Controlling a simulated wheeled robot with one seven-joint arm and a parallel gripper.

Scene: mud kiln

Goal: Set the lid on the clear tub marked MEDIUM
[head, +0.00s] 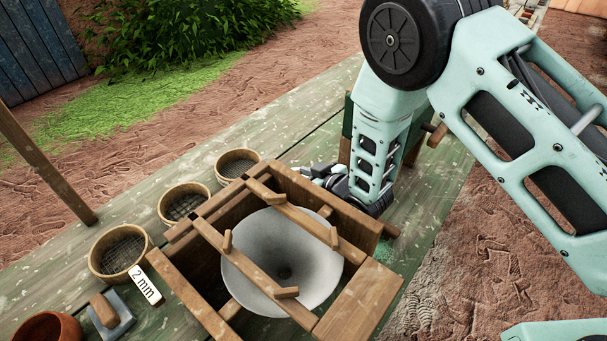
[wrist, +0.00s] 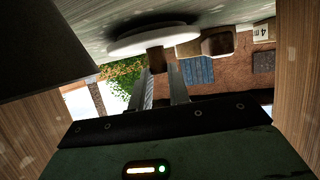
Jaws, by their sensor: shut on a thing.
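In the wrist view a pale round lid (wrist: 155,39) with a brown knob (wrist: 156,61) is at the fingertips. My gripper (wrist: 162,76) is shut on the knob. The lid is close to the greenish table surface; I cannot tell whether it touches anything. In the head view my gripper (head: 318,174) is low over the table, just behind the wooden frame, and the lid is hidden there. I cannot make out the clear tub or a MEDIUM marking in either view.
A wooden frame (head: 365,310) holding a grey-white funnel (head: 262,240) stands in front of my gripper. Sieves (head: 118,252), a 2 mm tag (head: 145,285), a wood-handled block (head: 112,313) and a terracotta bowl (head: 45,328) are at the left. Wooden boards (wrist: 297,80) flank the wrist view.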

